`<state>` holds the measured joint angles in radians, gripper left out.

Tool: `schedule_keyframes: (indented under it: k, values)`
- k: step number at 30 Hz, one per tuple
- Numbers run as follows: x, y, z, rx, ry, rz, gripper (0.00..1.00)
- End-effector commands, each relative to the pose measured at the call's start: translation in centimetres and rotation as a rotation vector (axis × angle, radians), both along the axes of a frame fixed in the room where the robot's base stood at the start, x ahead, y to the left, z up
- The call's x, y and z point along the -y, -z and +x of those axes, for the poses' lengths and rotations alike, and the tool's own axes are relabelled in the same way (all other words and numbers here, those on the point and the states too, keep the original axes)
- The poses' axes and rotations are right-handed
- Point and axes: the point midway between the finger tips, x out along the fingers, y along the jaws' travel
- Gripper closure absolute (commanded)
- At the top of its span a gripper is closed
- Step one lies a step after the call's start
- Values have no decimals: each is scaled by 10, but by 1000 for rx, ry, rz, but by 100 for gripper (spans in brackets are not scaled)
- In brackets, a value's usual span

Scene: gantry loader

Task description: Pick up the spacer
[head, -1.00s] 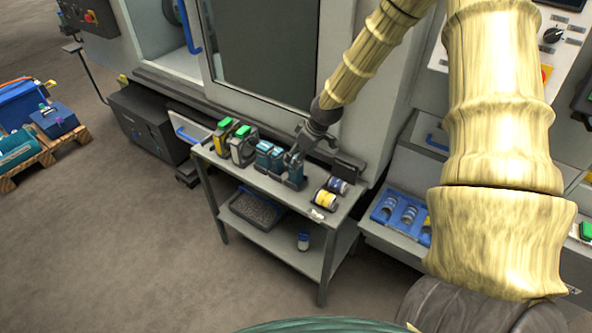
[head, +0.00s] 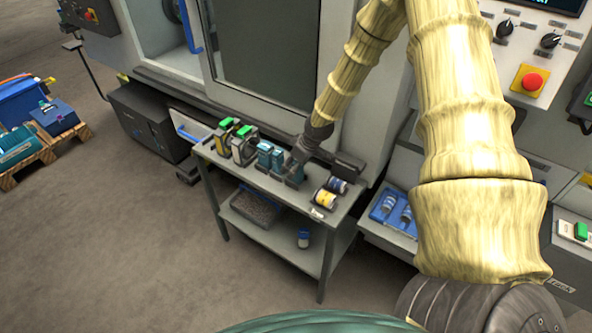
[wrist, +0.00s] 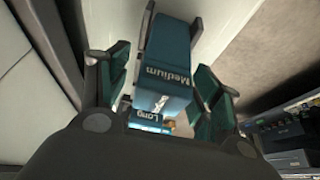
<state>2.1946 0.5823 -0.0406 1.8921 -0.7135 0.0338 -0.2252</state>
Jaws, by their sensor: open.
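Teal spacer blocks stand in a row on the cart top. In the head view the left ones (head: 264,153) stand clear, and my gripper (head: 296,168) is down at the right end of the row. In the wrist view a teal block marked "Medium" (wrist: 168,72) shows between the two open fingers of my gripper (wrist: 165,92), apart from both as far as I can tell. A second label reading "Long" (wrist: 150,117) shows below it, nearer the palm. The lower part of that piece is hidden by the gripper body.
The cart (head: 231,181) also bears green-topped devices (head: 243,145) at left and yellow and blue rolls (head: 325,198) at right. A dark box (head: 348,165) stands behind. A dark tray (head: 256,207) is on the lower shelf. The machine front rises close behind the cart.

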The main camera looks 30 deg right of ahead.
Motion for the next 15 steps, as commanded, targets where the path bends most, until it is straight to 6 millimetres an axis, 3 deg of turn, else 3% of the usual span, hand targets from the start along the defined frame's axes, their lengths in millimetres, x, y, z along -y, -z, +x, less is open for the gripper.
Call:
schedule_keyframes:
  k: [9,15]
  values:
    - [-3,20,6,-1,1,0,36]
    - [-4,23,8,0,0,1,36]
